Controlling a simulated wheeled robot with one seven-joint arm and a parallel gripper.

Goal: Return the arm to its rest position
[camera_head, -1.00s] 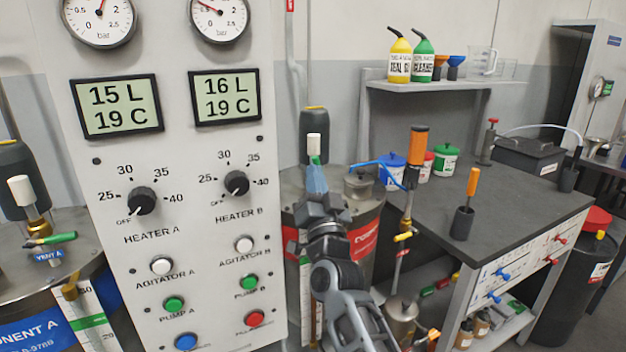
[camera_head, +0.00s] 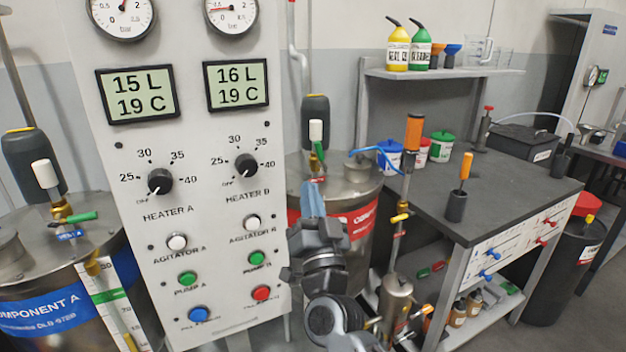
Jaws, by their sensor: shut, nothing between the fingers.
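My gripper (camera_head: 313,200) is in the lower middle of the head view, at the end of my grey arm, with its blue-grey fingertips pointing up. It is shut and holds nothing. It shows in front of the steel Component B tank (camera_head: 362,192) with the red label, just right of the control panel (camera_head: 215,292). I cannot tell how far the fingertips are from the tank. The lower part of my arm runs out of the bottom of the picture.
The Component A tank (camera_head: 90,260) stands at left. A thin upright pump (camera_head: 397,285) with an orange top stands right of my arm. The dark workbench (camera_head: 500,200) holds jars and a screwdriver in a black holder (camera_head: 456,205). Floor shows at the lower right.

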